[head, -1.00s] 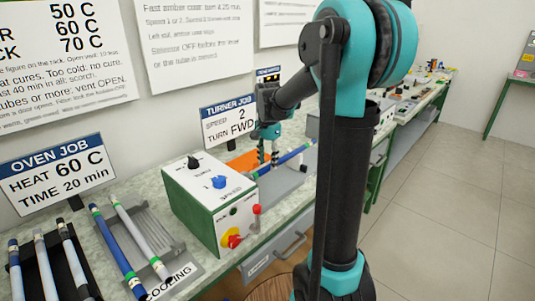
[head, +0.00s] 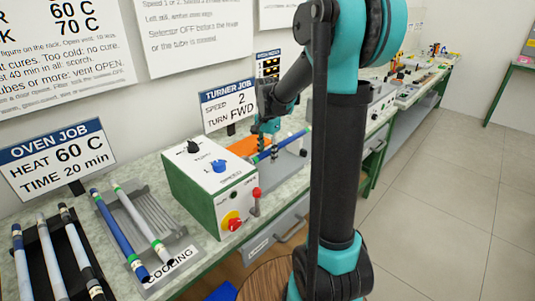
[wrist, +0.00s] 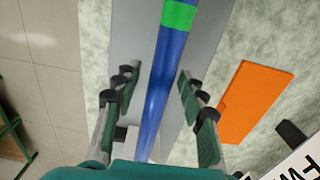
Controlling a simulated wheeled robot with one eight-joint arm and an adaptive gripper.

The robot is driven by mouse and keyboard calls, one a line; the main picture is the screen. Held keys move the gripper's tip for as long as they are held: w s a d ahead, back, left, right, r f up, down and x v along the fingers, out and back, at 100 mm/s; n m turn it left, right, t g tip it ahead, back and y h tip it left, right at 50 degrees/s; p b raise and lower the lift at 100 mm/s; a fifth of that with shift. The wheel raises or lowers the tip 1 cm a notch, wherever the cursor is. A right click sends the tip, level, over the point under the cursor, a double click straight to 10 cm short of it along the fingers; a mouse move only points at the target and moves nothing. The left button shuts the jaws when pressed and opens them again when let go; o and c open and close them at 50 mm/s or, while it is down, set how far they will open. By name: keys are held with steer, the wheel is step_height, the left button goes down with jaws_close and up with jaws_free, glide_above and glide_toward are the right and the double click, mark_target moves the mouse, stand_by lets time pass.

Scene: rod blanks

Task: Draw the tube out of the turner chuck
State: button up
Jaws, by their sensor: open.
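The blue tube (head: 290,143) with a green band lies level at the turner. Its near end meets the right side of the turner box (head: 206,193), where the chuck is hard to make out. My gripper (head: 268,146) is over the tube close to the box. In the wrist view my gripper (wrist: 157,82) is open, with one finger on each side of the tube (wrist: 164,72). Gaps show between the tube and both fingers. The green band (wrist: 179,15) is beyond the fingertips. The tube's lower end in that view is hidden behind my gripper body.
An orange sheet (wrist: 257,98) lies beside the turner's grey base (wrist: 125,40). The cooling rack (head: 150,212) with tubes and a dark rack with several tubes stand at left. The box front has knobs and a red-tipped lever (head: 256,194). Signs stand behind.

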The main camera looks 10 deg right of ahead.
mark_target(279, 146)
steer(key=c, duration=0.9)
steer(key=shift+w+d, duration=0.15)
steer(key=shift+w+d+r, duration=0.1)
steer(key=shift+w+d, duration=0.5)
steer(key=shift+d, duration=0.2)
steer(key=shift+w+d+f, duration=0.1)
steer(key=shift+w+d, duration=0.45)
steer(key=shift+d, duration=0.3)
steer(key=shift+w+d+r, duration=0.1)
steer(key=shift+w+d, duration=0.5)
steer(key=shift+d, duration=0.2)
steer(key=shift+r, duration=4.5)
